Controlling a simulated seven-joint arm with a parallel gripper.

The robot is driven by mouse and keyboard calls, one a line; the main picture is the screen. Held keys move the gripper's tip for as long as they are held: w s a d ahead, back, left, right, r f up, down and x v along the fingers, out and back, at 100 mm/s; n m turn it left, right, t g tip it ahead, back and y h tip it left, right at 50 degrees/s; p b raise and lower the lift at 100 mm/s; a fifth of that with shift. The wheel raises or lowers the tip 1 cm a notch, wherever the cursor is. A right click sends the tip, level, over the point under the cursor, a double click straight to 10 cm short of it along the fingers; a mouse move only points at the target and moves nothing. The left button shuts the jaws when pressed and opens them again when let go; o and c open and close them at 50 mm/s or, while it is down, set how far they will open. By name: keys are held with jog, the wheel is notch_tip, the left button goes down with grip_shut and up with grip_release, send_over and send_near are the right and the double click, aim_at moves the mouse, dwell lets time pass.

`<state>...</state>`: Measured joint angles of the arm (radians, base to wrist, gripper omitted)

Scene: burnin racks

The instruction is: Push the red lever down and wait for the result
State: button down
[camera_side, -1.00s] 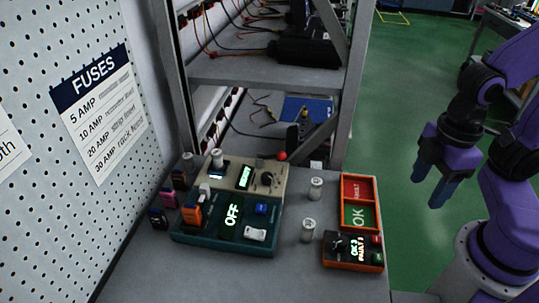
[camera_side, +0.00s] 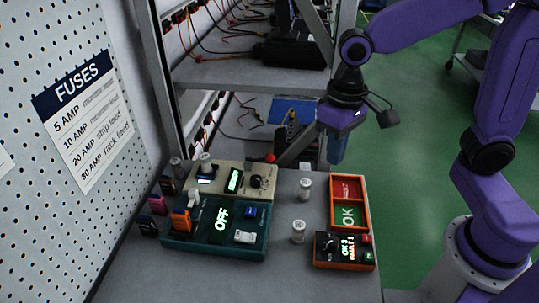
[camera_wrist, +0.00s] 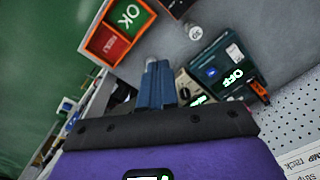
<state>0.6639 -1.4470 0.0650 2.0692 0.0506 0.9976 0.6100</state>
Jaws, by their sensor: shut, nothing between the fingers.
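The red lever shows as a small red ball knob (camera_side: 269,158) at the back edge of the beige tester (camera_side: 212,173); its shaft cannot be made out. My gripper (camera_side: 338,150) is to the right of the knob in the side view, apart from it, with blue fingers pointing down and closed together, empty. The fingers also show in the wrist view (camera_wrist: 157,82), held together. The beige tester has a lit green display (camera_side: 234,181) and a black dial. The teal unit (camera_side: 205,249) in front of it reads OFF. I cannot make out the red knob in the wrist view.
Two small pale cylinders (camera_side: 305,190) (camera_side: 298,231) stand on the grey bench. A red-and-green tray (camera_side: 364,200) marked OK and an orange counter box (camera_side: 343,266) are at the right. Coloured fuses (camera_side: 157,204) line the left. A metal rack (camera_side: 245,75) stands behind.

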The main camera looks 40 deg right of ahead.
jog(key=w+a+f+m, duration=0.1)
jog(key=w+a+m, duration=0.1)
jog(key=w+m, duration=0.7)
jog(key=m, duration=0.5)
send_near(259, 159)
jog(key=d+r, duration=0.1)
jog(key=s+d+r, duration=0.1)
jog(key=d, duration=0.1)
jog(key=shift+d+y, duration=0.15)
jog(key=shift+y, duration=0.15)
jog(key=shift+s, duration=0.1)
jog(key=shift+s+a+f, duration=0.1)
jog(key=shift+a+f, duration=0.05)
jog(key=shift+f, duration=1.6)
jog(key=shift+s+a+f, duration=0.1)
jog(key=shift+a+f, duration=0.05)
jog(key=shift+f, duration=1.6)
notch_tip(259, 159, down, 2)
jog(key=shift+f, duration=0.2)
jog(key=d, duration=0.1)
jog(key=w+d+r, duration=0.1)
jog(key=shift+w+d+r, duration=0.1)
jog(key=shift+w+d, duration=0.2)
